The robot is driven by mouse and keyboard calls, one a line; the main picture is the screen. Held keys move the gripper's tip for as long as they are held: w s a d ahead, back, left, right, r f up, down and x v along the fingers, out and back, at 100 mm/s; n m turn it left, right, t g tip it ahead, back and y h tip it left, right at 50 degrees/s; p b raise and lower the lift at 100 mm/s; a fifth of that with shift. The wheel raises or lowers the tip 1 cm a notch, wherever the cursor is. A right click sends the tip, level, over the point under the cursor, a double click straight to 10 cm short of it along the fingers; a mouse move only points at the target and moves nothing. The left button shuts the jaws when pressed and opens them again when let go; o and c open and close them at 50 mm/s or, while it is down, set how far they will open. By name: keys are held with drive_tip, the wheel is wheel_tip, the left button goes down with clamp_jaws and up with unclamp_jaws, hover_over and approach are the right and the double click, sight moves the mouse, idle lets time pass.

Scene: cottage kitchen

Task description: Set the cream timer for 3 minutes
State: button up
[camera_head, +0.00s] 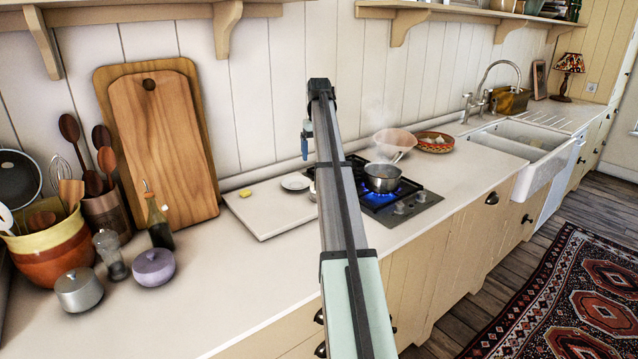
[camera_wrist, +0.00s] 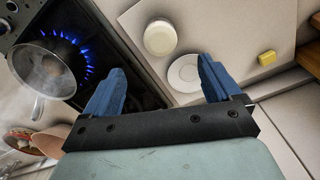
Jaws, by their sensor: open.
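The cream timer (camera_wrist: 160,37) is a round, pale thing with a lighter top in the wrist view. It sits on a pale board (camera_wrist: 225,25), near the board's edge beside the stove. In the head view my arm hides most of it, and only a small pale part (camera_head: 312,192) shows. My gripper (camera_wrist: 161,68) has two blue fingers set wide apart with nothing between them. The timer appears just beyond the fingertips, apart from them. In the head view one blue finger (camera_head: 306,143) shows left of my arm. I cannot read any dial marks on the timer.
A steaming pan (camera_head: 382,178) stands over blue flames on the stove (camera_head: 418,196), close to the timer. A white saucer (camera_head: 296,182) and a small yellow block (camera_head: 245,193) lie on the board.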

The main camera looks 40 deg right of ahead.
wheel_tip(320, 180, down, 12)
drive_tip(key=shift+r, duration=0.2)
idle(0.4)
drive_tip(key=c, duration=1.1)
drive_tip(key=shift+m, duration=2)
drive_tip(key=o, duration=1.1)
drive_tip(key=shift+r, duration=0.1)
